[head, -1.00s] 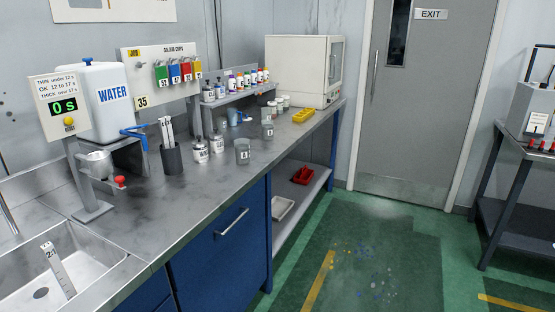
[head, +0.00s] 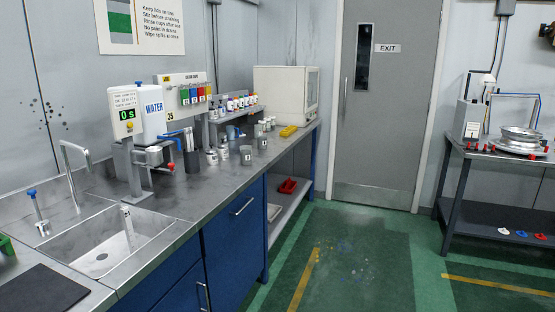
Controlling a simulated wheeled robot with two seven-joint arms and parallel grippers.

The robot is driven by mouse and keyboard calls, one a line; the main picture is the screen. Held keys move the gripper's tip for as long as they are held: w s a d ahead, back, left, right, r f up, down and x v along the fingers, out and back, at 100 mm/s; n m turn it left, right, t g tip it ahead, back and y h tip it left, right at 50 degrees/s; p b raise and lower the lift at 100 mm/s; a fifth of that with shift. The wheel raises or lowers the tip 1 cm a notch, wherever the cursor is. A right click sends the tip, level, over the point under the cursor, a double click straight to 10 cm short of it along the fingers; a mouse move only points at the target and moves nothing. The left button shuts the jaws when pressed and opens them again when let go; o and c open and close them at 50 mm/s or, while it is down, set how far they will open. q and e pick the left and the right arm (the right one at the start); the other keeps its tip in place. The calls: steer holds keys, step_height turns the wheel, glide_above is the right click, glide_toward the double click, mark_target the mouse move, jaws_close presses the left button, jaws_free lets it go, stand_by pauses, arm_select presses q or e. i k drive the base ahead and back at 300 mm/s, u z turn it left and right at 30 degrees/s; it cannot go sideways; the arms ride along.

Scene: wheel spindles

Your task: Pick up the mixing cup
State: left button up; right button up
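Two grey cups with small pale labels stand upright on the steel counter (head: 190,206). The nearer cup (head: 246,157) is close to the counter's front edge, and the farther cup (head: 262,143) is just behind it to the right. The labels are too small to read, and I cannot tell which is the mixing cup. Neither of my grippers is in view.
Left of the cups are white-labelled jars (head: 218,156), a dark holder (head: 192,161), and the timer stand (head: 130,150) before the water tank (head: 152,112). A sink (head: 112,246) is nearer. Floor before the counter is clear.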

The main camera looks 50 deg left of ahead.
mark_target(245, 151)
steer(key=u, duration=0.4)
steer(key=i, duration=1.85)
steer(key=u, duration=1.25)
steer(key=i, duration=1.45)
steer(key=u, duration=1.45)
